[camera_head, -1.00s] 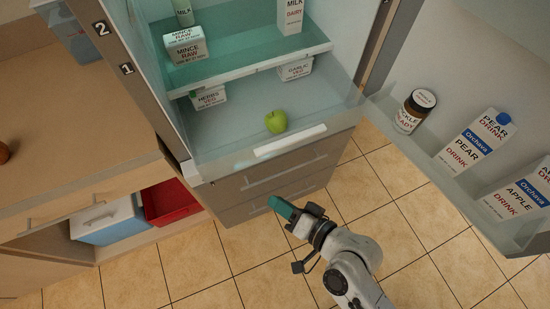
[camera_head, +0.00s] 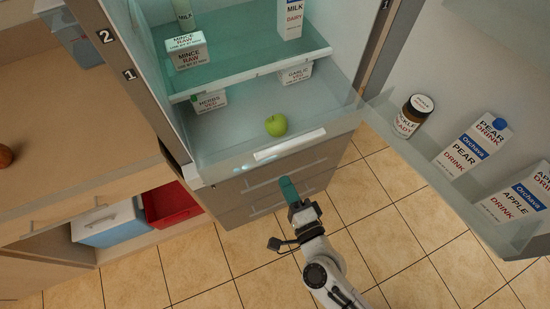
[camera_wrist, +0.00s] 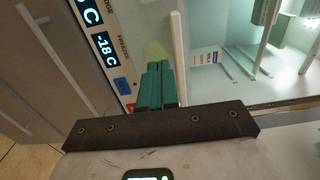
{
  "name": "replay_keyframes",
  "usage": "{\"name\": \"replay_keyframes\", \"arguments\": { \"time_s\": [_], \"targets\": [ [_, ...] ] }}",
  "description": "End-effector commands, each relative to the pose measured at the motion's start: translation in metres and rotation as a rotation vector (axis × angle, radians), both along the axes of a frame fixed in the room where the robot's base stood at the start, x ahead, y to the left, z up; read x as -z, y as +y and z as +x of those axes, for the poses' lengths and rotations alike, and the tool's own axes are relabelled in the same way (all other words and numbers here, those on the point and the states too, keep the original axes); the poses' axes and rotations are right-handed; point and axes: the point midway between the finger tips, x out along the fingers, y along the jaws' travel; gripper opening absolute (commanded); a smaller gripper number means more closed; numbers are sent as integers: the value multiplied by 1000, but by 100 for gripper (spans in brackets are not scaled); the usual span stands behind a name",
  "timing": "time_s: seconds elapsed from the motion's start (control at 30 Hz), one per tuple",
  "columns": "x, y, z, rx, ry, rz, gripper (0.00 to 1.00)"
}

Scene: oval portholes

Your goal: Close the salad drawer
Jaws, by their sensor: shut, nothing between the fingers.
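The salad drawer is a clear bin low in the fridge, with a white handle (camera_head: 290,144) on its front. It stands pulled out past the glass shelf above. A green apple (camera_head: 277,125), a herbs box (camera_head: 212,101) and a garlic box (camera_head: 297,73) show in it. My gripper (camera_head: 287,182), with teal fingers, is shut and empty. It is in front of the fridge, below the handle in the head view and apart from it. In the wrist view, the fingers (camera_wrist: 158,75) are beside the pale upright handle bar (camera_wrist: 178,60); I cannot tell whether they touch.
The fridge door (camera_head: 455,150) stands open at right, with a jar (camera_head: 411,115) and drink cartons (camera_head: 473,146) on its shelf. Grey lower drawer fronts (camera_head: 250,205) are below the salad drawer. A counter with blue and red bins (camera_head: 172,204) is at left. The tiled floor in front is free.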

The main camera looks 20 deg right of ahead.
Motion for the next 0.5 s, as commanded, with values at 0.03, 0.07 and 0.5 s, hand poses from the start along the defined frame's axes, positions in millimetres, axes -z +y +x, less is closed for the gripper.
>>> {"name": "replay_keyframes", "arguments": {
  "time_s": [0.03, 0.07, 0.5],
  "targets": [
    [-4, -1, 12, 1, -3, -1, 0],
    [-4, -1, 18, 2, -3, 0, 0],
    [0, 0, 73, 0, 0, -1, 0]
  ]
}}
